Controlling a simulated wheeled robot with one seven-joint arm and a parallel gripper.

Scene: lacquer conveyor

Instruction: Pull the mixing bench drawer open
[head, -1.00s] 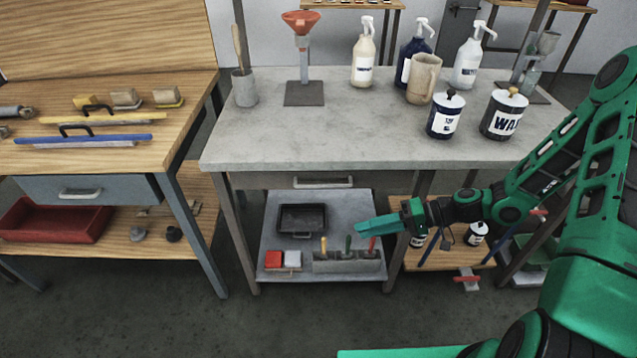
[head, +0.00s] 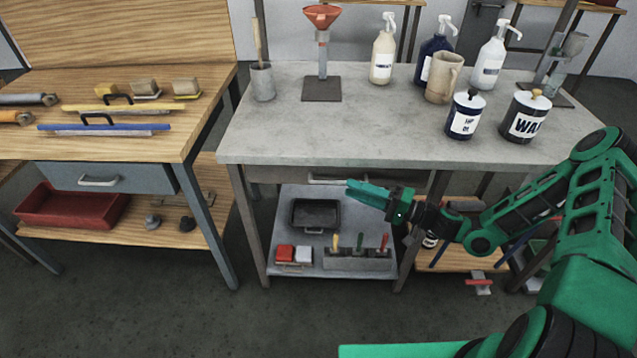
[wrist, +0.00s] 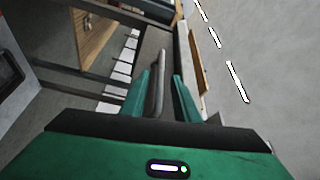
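The mixing bench (head: 300,130) has a grey top. Its shallow drawer (head: 272,175) sits under the top, and its front looks flush with the bench, so it appears shut. The pale bar handle (head: 325,180) is on the drawer front, its right end partly hidden by my fingers. My gripper (head: 349,189) is at the handle, coming from the right. In the wrist view my gripper (wrist: 160,92) has its two green fingers apart, with the grey handle bar (wrist: 155,82) between them. I see gaps beside the bar, so the fingers are not closed on it.
Bottles, a jug and lidded tins stand on the bench top, including a tin (head: 465,115) near its front edge. A dark tray (head: 316,214) sits on the lower shelf. A wooden bench (head: 120,130) stands left. The floor in front is clear.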

